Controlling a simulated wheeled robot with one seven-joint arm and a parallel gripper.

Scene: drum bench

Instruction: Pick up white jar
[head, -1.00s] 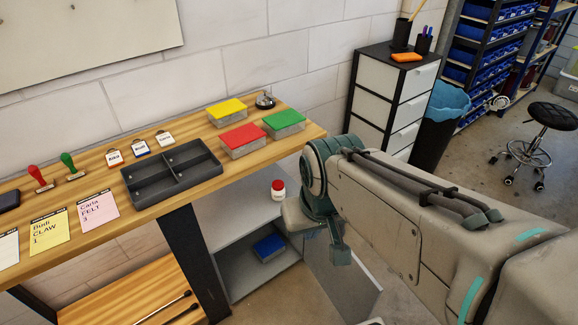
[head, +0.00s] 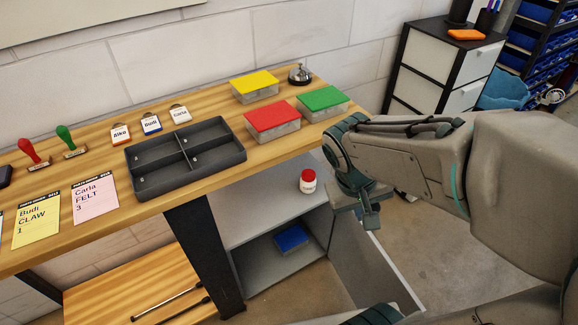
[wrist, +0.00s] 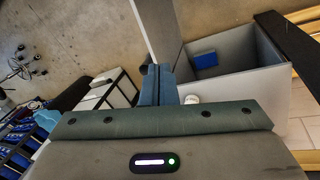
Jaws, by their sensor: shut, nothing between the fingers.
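In the wrist view the jar (wrist: 192,99) is mostly hidden behind my gripper's body. My gripper (head: 370,220) is shut and empty, to the right of the jar and apart from it, near the cabinet's open side. In the wrist view its closed fingers (wrist: 158,82) point toward the cabinet door and floor.
The open cabinet door (head: 372,268) stands beneath my arm. A blue box (head: 292,238) lies on the lower shelf. The bench above holds a dark divided tray (head: 186,158) and red (head: 272,120), yellow (head: 254,86) and green (head: 323,102) lidded boxes.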

